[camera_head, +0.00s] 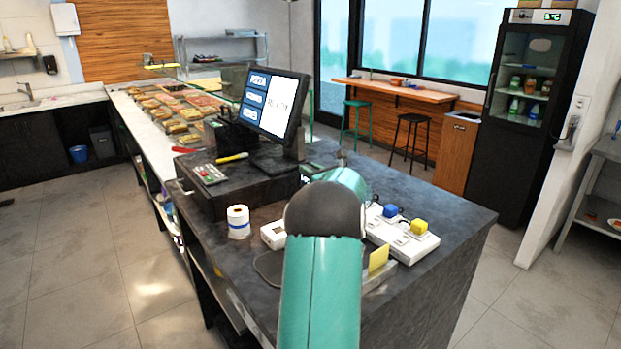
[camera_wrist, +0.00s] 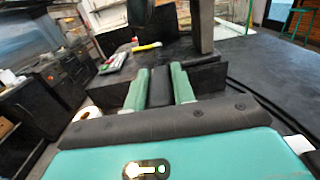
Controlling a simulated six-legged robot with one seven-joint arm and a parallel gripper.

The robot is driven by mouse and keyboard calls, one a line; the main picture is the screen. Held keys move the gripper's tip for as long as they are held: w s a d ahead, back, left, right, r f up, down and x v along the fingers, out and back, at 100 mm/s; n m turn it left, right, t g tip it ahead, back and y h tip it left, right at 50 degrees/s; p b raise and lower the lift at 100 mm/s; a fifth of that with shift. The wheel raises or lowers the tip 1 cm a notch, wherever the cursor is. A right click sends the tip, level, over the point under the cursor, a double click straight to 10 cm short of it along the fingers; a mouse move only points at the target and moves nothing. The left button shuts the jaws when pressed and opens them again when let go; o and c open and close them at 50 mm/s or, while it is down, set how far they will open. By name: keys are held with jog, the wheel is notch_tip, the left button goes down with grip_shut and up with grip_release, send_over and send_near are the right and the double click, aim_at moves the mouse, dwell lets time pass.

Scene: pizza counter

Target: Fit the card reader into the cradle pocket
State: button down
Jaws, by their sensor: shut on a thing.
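In the wrist view my gripper (camera_wrist: 160,70) has its two green fingers shut on a dark slab, which I take for the card reader (camera_wrist: 160,88). Its face and lower end are hidden. A dark block (camera_wrist: 206,78) stands just right of the fingers; I cannot tell whether it is the cradle or part of the till. In the head view my arm hides the gripper and most of what it holds. I cannot make out the cradle pocket for certain in either view.
The till screen (camera_head: 270,103) stands on the dark counter (camera_head: 460,222). A keypad device (camera_head: 208,174) and a yellow-handled tool (camera_head: 231,158) lie on the black box left of it. A paper roll (camera_head: 238,222) and a white tray with blue and yellow blocks (camera_head: 402,238) flank my arm.

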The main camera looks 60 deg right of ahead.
jog(key=shift+f, duration=1.25)
jog(key=shift+f, duration=0.15)
jog(key=c, duration=1.2)
grip_release()
jog(key=shift+o, duration=0.2)
jog(key=v, duration=1.2)
